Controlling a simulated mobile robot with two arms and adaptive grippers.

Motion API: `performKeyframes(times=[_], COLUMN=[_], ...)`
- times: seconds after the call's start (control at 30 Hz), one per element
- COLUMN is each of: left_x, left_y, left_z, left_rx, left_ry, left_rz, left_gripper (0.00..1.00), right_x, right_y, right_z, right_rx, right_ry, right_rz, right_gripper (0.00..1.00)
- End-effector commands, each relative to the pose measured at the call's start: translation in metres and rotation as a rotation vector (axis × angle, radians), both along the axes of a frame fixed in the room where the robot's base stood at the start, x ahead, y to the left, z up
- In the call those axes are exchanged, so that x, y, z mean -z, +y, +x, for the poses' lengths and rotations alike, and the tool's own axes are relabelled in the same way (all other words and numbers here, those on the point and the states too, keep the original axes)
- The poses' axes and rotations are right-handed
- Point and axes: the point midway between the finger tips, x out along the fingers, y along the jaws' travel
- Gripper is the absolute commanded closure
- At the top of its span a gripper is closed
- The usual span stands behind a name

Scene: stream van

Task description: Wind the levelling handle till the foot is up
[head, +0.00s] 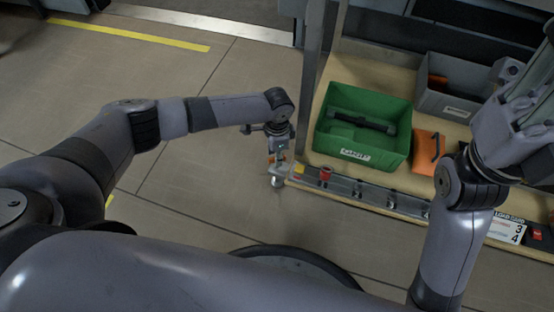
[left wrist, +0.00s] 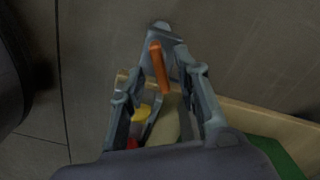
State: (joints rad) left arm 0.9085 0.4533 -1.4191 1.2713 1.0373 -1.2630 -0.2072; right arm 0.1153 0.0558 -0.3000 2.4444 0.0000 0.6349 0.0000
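The levelling handle's orange grip (left wrist: 159,68) lies between the fingers of my left gripper (left wrist: 160,75) in the left wrist view. Floor shows between the grip and the fingers on both sides, so the gripper looks open around it. A light grey metal part (left wrist: 162,35) shows beyond the grip. In the head view my left gripper (head: 277,160) points down at the near left corner of the shelf and hides most of the handle. A pale round foot (head: 278,182) shows below it; its clearance from the floor is unclear. My right gripper (head: 515,115) is raised at the right, its fingertips unclear.
A wooden shelf (head: 330,163) with a metal front rail (head: 375,195) holds a green crate (head: 365,98), a grey bin (head: 445,102) and an orange item (head: 425,150). A red knob (head: 325,174) stands on the rail. The floor (head: 200,225) at the left is clear.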

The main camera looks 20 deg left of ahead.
Motion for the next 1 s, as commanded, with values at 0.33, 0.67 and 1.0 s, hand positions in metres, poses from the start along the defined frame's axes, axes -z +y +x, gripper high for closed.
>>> performKeyframes(times=[0.33,0.67,1.0], left_x=[0.0131,0.0128,0.0128], left_y=[0.0001,0.0002,0.0001], left_z=[0.0002,0.0001,0.0], left_rx=[0.0,0.0,0.0], left_ry=[0.0,0.0,0.0], left_rz=[0.0,0.0,0.0], left_gripper=[0.7,0.84,1.0], right_x=[-0.0045,-0.0045,-0.0044], right_y=[0.0007,0.0008,0.0008], right_z=[-0.0031,-0.0032,-0.0033], right_rx=[0.001,0.001,0.001], right_ry=[-0.026,-0.026,-0.027], right_rz=[-0.002,-0.002,-0.001], right_gripper=[0.6,0.6,0.6])
